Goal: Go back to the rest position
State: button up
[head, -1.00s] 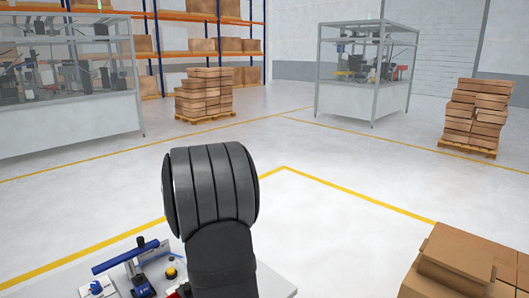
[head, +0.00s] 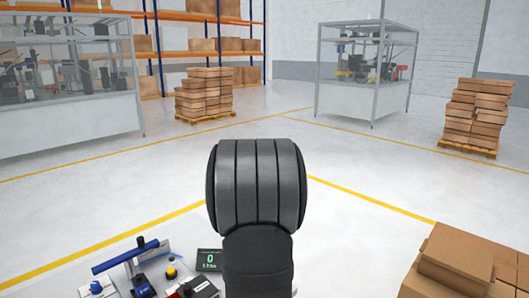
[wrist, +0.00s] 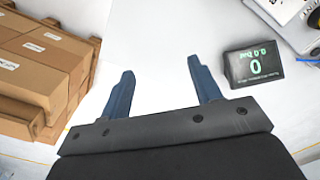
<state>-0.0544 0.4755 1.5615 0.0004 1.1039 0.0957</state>
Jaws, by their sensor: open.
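My gripper (wrist: 164,92) shows in the wrist view with its two blue fingers apart and nothing between them. It is over the white table (wrist: 165,45). In the head view the dark ribbed part of my arm fills the lower middle and hides the gripper. A small dark display (wrist: 255,66) with a green 0 lies to the right of the fingers in the wrist view. It also shows in the head view (head: 209,260), left of my arm.
A blue-handled device (head: 125,257) and small fixtures stand on the table at the lower left. Stacked cardboard boxes (head: 465,260) are at the lower right, and also show in the wrist view (wrist: 40,70). Glass-walled cells, pallets and shelving stand far back. The floor between is clear.

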jog(key=shift+s+a+r+n, duration=0.25)
jog(key=shift+s+n, duration=0.1)
jog(key=shift+s, duration=0.55)
jog(key=shift+s+a+r+n, duration=0.2)
jog(key=shift+s+r+n, duration=0.15)
jog(key=shift+s, duration=0.5)
jog(key=shift+s+a+r+n, duration=0.2)
jog(key=shift+s+n, duration=0.2)
jog(key=shift+s, duration=0.5)
jog(key=o, duration=0.9)
jog(key=shift+c, duration=0.2)
jog(key=shift+o, duration=0.3)
jog(key=w+a+r+n+t, duration=0.1)
jog(key=w+a+r+n, duration=0.1)
jog(key=a, duration=0.8)
notch_tip(320, 180, up, 2)
jog(key=shift+w+a, duration=0.3)
jog(key=shift+w, duration=0.4)
jog(key=s+a+r+n+t, duration=0.1)
jog(key=a+r+n, duration=0.15)
jog(key=a, duration=0.65)
jog(key=s+a+r+n+t+y, duration=0.1)
jog(key=a+r, duration=0.3)
jog(key=a, duration=0.5)
jog(key=s+a+r+n+t, duration=0.15)
jog(key=a+r, duration=0.25)
jog(key=a, duration=0.4)
jog(key=x, duration=1)
jog(key=shift+a, duration=0.25)
jog(key=shift+s, duration=0.1)
